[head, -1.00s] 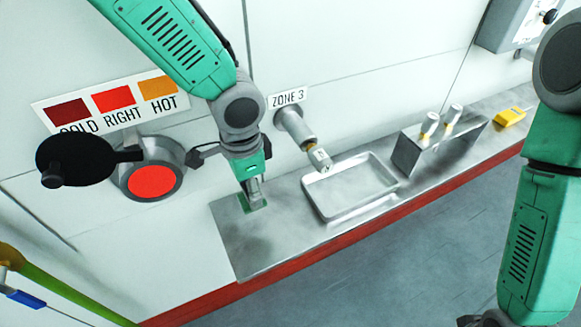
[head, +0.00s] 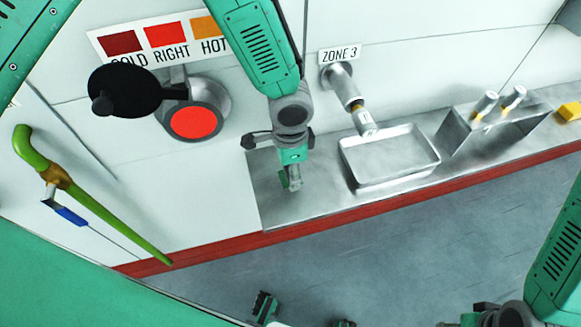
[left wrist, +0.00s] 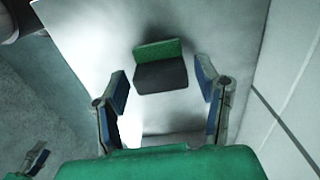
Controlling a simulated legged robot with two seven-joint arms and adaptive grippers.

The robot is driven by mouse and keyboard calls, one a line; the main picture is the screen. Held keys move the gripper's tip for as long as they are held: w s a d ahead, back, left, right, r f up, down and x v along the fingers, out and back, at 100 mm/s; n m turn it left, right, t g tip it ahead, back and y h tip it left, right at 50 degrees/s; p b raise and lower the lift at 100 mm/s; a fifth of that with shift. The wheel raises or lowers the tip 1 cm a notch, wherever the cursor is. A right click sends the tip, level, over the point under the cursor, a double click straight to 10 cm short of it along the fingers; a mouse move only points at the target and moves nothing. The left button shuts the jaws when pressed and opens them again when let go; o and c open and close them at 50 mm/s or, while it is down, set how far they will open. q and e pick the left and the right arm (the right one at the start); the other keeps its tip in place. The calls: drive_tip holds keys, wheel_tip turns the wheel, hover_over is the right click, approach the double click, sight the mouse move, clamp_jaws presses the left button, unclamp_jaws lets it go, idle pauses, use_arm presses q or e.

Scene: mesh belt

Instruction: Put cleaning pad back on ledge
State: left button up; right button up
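The cleaning pad (left wrist: 160,67) has a green strip and a dark grey body. In the left wrist view it lies over the grey metal ledge (left wrist: 95,35), centred ahead of my left gripper (left wrist: 163,92). The fingers are spread wide on either side, with clear gaps to the pad. In the head view my left gripper (head: 291,182) is over the left end of the ledge (head: 318,205), and a little green shows at its tip.
A metal tray (head: 390,178) stands on the ledge under a wall nozzle (head: 350,97). A metal holder (head: 480,135) and a yellow object (head: 569,111) are farther right. A round gauge with a red face (head: 193,122) and a green-handled tool (head: 100,205) are left.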

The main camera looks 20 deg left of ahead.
use_arm(q)
drive_tip(key=shift+d+r, duration=0.1)
drive_tip(key=shift+r, duration=0.35)
wheel_tip(320, 180, up, 11)
idle(0.3)
drive_tip(key=s+a+f+n, duration=0.1)
drive_tip(key=s+f, duration=0.2)
drive_tip(key=f, duration=0.1)
drive_tip(key=s+f+n+g+h, duration=0.1)
drive_tip(key=s+f+n, duration=0.1)
drive_tip(key=s+f, duration=0.2)
drive_tip(key=s+a+f+n+h, duration=0.1)
drive_tip(key=s+f, duration=0.2)
drive_tip(key=f, duration=0.1)
drive_tip(key=shift+s+a+n, duration=0.3)
drive_tip(key=shift+s+a, duration=0.05)
drive_tip(key=shift+s, duration=0.05)
drive_tip(key=s+a+f+n+t+y, duration=0.1)
drive_tip(key=s+a+f+n+y, duration=0.1)
drive_tip(key=s+a+f+n, duration=0.4)
drive_tip(key=s+a, duration=0.5)
drive_tip(key=a, duration=0.1)
drive_tip(key=shift+a+f+t, duration=0.15)
drive_tip(key=shift+a+t, duration=0.15)
drive_tip(key=shift+a, duration=0.05)
